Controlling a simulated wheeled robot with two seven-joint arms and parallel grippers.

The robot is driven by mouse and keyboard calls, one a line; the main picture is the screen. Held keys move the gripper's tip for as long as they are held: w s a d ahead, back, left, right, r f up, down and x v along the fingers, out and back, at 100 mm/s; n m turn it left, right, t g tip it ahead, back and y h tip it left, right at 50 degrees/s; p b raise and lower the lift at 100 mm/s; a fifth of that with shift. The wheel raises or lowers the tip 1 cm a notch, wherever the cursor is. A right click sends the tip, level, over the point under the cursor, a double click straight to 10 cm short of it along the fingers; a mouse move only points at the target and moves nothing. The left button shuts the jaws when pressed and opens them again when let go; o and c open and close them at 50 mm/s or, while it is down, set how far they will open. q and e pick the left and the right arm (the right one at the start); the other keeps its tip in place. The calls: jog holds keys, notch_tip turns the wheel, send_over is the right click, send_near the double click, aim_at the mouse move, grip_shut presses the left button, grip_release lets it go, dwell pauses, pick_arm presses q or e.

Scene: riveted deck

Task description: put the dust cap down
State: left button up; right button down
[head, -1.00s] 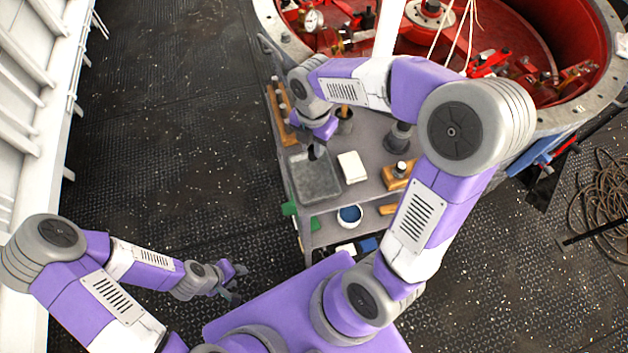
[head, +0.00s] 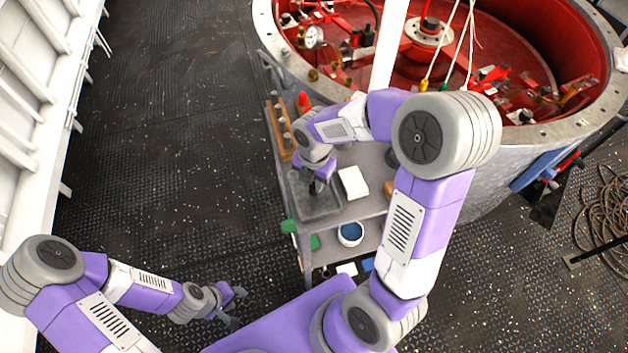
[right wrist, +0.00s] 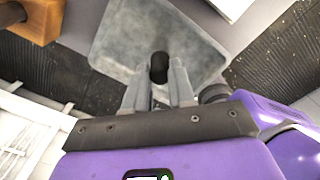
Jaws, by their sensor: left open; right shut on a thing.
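The dust cap (right wrist: 158,68) is a small black rounded piece between the fingertips of my right gripper (right wrist: 160,85), which is shut on it. In the head view my right gripper (head: 316,187) points down over a shallow grey tray (head: 322,210) on the cart's top. The tray also shows in the right wrist view (right wrist: 122,40), behind the cap. I cannot tell whether the cap touches the tray's floor. My left gripper (head: 236,304) is open and empty, low at the left, away from the cart.
A white box (head: 353,182) lies right of the tray. A wooden rack (head: 279,128) with several pegs stands at the cart's left edge. A white tub with blue inside (head: 350,234) is on the lower shelf. A large red-lined round housing (head: 540,60) stands behind.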

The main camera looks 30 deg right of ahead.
jog(key=shift+f, duration=0.15)
jog(key=c, duration=1)
grip_release()
jog(key=shift+o, duration=0.2)
notch_tip(320, 180, up, 12)
jog(key=p, duration=0.3)
jog(key=shift+r, duration=0.2)
